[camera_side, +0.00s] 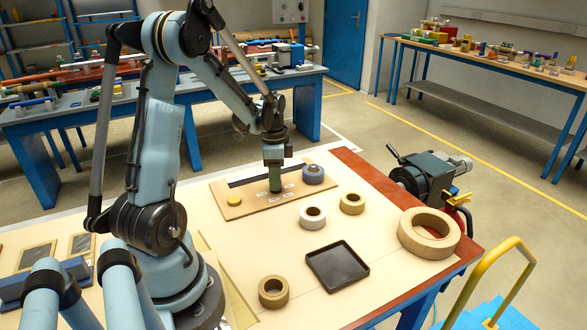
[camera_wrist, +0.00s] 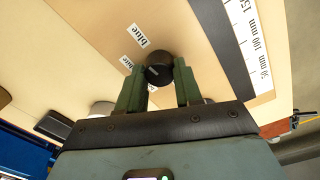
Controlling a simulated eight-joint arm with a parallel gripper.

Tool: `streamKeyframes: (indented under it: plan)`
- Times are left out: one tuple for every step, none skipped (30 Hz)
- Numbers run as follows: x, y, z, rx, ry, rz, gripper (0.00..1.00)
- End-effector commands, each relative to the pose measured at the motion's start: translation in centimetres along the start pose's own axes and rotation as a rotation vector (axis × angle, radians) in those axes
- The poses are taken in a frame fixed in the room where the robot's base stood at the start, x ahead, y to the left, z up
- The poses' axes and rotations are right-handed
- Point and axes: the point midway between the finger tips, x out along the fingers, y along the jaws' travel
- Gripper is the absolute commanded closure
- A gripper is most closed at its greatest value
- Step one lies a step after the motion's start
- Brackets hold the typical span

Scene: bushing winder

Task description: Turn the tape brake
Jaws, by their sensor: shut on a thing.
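A dark round knob (camera_wrist: 159,70) with a light mark on its face stands on the tan board (camera_wrist: 100,35), with small white labels beside it.
On the board are a yellow button (camera_side: 234,200) and a grey-blue round part (camera_side: 313,174). A winding machine (camera_side: 425,175) sits at the right edge.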

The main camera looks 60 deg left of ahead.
Motion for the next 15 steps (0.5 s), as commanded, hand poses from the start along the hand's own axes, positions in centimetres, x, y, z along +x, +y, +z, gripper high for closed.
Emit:
streamKeyframes:
  plan:
    - [-0.04, 0.06, 0.02, 0.025, -0.002, 0.003, 0.96]
    - [-0.04, 0.06, 0.02, 0.04, -0.003, 0.003, 0.96]
    - [-0.04, 0.06, 0.02, 0.059, -0.003, 0.003, 0.96]
    - [-0.04, 0.06, 0.02, 0.071, -0.003, 0.003, 0.96]
    - [-0.04, 0.06, 0.02, 0.083, -0.004, 0.003, 0.96]
    - [-0.04, 0.06, 0.02, 0.097, -0.004, 0.003, 0.96]
    - [-0.04, 0.06, 0.02, 0.105, -0.004, 0.003, 0.96]
    - [-0.04, 0.05, 0.02, 0.114, -0.004, 0.003, 0.96]
    - [-0.04, 0.05, 0.02, 0.123, -0.005, 0.003, 0.96]
    - [-0.04, 0.05, 0.02, 0.129, -0.005, 0.003, 0.96]
    - [-0.04, 0.05, 0.02, 0.133, -0.005, 0.003, 0.96]
    - [-0.04, 0.05, 0.03, 0.139, -0.005, 0.003, 0.96]
    - [-0.04, 0.05, 0.03, 0.142, -0.005, 0.003, 0.96]
    - [-0.04, 0.05, 0.03, 0.145, -0.005, 0.003, 0.96]
    - [-0.04, 0.05, 0.03, 0.147, -0.005, 0.003, 0.96]
